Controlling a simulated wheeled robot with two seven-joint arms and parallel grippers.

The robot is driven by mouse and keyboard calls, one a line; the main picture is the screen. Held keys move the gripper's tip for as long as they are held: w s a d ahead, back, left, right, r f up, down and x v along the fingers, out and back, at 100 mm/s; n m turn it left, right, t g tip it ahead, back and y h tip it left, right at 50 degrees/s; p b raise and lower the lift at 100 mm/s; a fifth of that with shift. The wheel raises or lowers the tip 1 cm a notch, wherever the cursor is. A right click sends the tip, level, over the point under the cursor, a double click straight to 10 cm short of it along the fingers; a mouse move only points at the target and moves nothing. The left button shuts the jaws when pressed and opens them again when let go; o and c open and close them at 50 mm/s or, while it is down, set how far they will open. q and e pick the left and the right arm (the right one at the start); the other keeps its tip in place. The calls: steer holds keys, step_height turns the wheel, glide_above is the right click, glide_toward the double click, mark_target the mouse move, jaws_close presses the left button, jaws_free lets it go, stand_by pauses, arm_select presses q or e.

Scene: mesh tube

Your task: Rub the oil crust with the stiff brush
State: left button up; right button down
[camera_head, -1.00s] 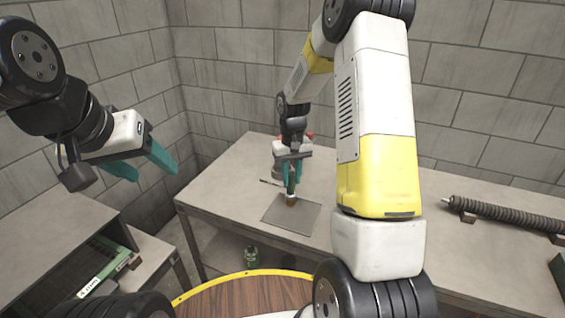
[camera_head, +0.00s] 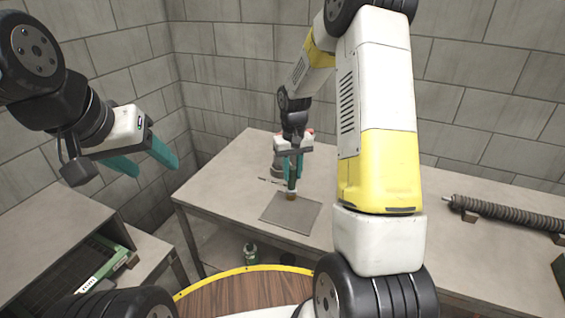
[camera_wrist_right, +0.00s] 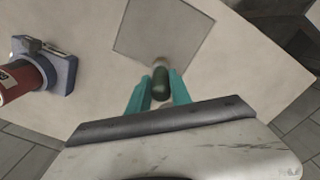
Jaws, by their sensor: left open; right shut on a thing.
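My right gripper (camera_head: 292,180) is shut on the stiff brush, whose tan bristle end (camera_head: 291,196) points down at the back part of a flat grey square sheet (camera_head: 288,215) on the bench. In the right wrist view the brush's dark green handle (camera_wrist_right: 160,84) stands between the teal fingers, near the sheet's (camera_wrist_right: 150,35) edge. Whether the bristles touch the sheet I cannot tell. The oil crust is not clearly distinguishable; a faint lighter patch shows by the brush in the wrist view. My left gripper (camera_head: 152,164) is open and empty, in the air at the left.
A red and blue device (camera_wrist_right: 58,72) stands on the bench beside the sheet. A thin rod (camera_head: 270,181) lies behind the sheet. A long ribbed tube (camera_head: 510,214) rests on supports at the right. A green bottle (camera_head: 251,253) is below the bench's front edge.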

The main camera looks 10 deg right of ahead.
step_height(320, 180, up, 2)
steer(key=shift+s+a+r, duration=0.1)
steer(key=shift+s+r, duration=0.05)
steer(key=shift+r, duration=2.7)
steer(key=shift+f, duration=0.1)
